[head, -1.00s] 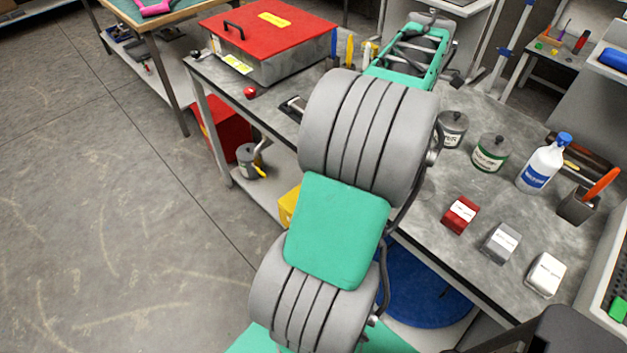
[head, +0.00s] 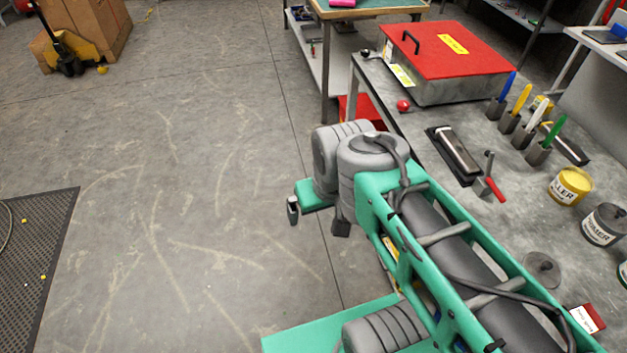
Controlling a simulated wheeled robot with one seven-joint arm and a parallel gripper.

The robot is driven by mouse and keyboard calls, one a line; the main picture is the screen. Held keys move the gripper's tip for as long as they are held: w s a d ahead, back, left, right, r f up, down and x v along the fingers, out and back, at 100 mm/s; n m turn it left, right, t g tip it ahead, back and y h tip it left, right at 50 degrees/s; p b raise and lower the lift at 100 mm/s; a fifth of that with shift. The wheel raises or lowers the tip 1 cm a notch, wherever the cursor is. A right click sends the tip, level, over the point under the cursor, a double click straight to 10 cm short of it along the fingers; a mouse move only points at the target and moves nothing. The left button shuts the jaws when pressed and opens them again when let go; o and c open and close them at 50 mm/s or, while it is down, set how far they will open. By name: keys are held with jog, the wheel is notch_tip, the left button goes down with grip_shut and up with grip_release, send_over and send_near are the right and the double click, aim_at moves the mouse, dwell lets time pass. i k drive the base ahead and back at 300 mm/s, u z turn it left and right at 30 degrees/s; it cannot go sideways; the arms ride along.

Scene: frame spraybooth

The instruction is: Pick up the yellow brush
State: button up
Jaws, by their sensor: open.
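The yellow brush (head: 522,98) stands upright, slightly tilted, in a small dark holder on the grey workbench (head: 415,130). It is in a row of brushes, between a blue brush (head: 508,86) and a white brush (head: 533,119), with a green brush (head: 554,129) nearest. My gripper (head: 317,221) hangs over the open floor left of the bench, well apart from the brush. Its two dark fingers are spread with nothing visible between them.
A red-lidded metal box (head: 455,50) stands behind the brushes. A red knob (head: 403,105), a black sanding block (head: 453,152), a clamp with a red handle (head: 487,182), a yellow filler can (head: 570,186) and a primer can (head: 604,225) share the bench.

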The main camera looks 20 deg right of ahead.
aim_at(520, 101)
jog(key=z, duration=1.8)
